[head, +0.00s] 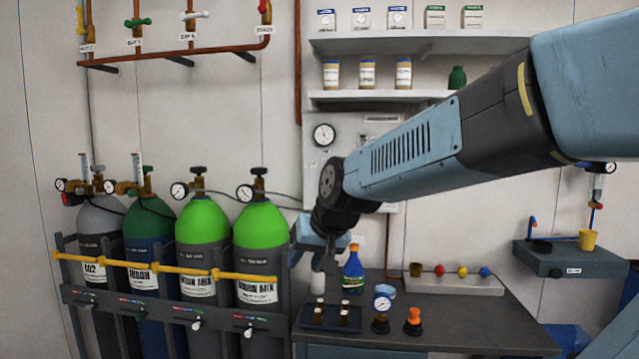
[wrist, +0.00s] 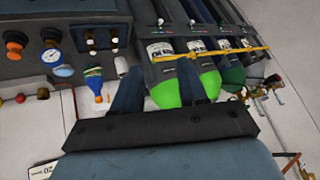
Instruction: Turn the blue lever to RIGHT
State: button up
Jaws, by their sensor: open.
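A small blue ball-topped knob (head: 485,271) sits at the right end of a pale block on the workbench. Beside it on the block are a yellow knob (head: 462,270) and a red knob (head: 440,270). A thin blue upright piece (head: 533,228) also shows on the wall shelf at the right; I cannot tell which is the lever, and no position label is readable. My gripper (head: 320,264) is above the bench's left end, well left of both. In the wrist view my gripper (wrist: 157,76) is open and empty, and neither blue part shows.
Gas cylinders (head: 203,218) stand in a rack at left. A blue spray bottle (head: 353,272), a gauge (head: 381,304) and an orange-topped fitting (head: 413,318) are on the workbench (head: 470,325) near my gripper. Shelves (head: 420,45) with jars hang behind my arm.

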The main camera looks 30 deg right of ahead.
jog(key=w+d+f+m+t, duration=0.1)
jog(key=w+d+f+m, duration=0.15)
jog(key=w, duration=0.75)
jog(key=m+t+h, duration=0.4)
jog(key=t+h, duration=0.4)
jog(key=h, duration=1)
send_near(323, 179)
jog(key=shift+y, duration=0.3)
jog(key=x, duration=0.8)
jog(key=shift+d+r, duration=0.2)
jog(key=shift+r, duration=0.05)
grip_shut()
